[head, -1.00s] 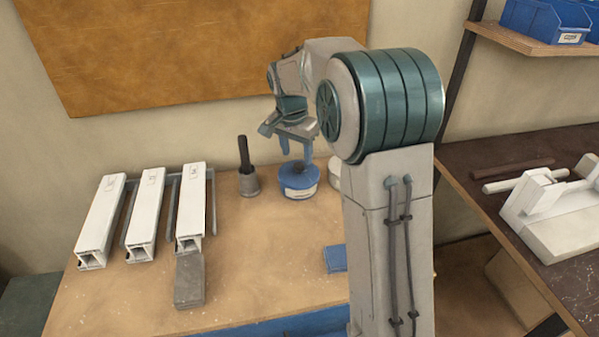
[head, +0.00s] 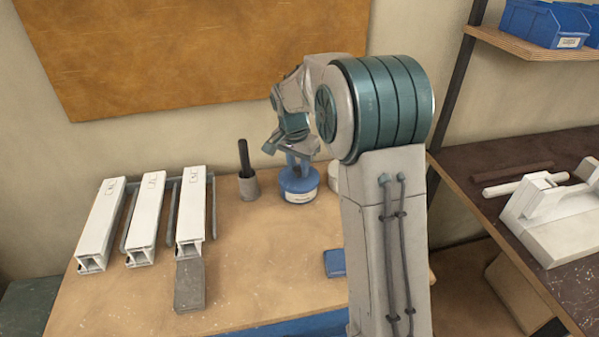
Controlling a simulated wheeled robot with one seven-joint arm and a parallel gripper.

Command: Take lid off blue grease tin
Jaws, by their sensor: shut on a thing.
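The blue grease tin (head: 299,196) stands upright on the wooden bench near the wall, with a pale label on its front. Its blue lid (head: 291,180) is on top of the tin. My gripper (head: 299,170) points down from above with its blue fingers at the lid, shut on it. The fingertips and the lid's knob are partly hidden, so the exact contact is hard to see. I see no clear gap between lid and tin.
A white round thing (head: 333,176) is close right, partly behind my arm. White profiles (head: 146,219) lie on a rack at left. A grey block (head: 189,286) and blue block (head: 335,262) lie in front.

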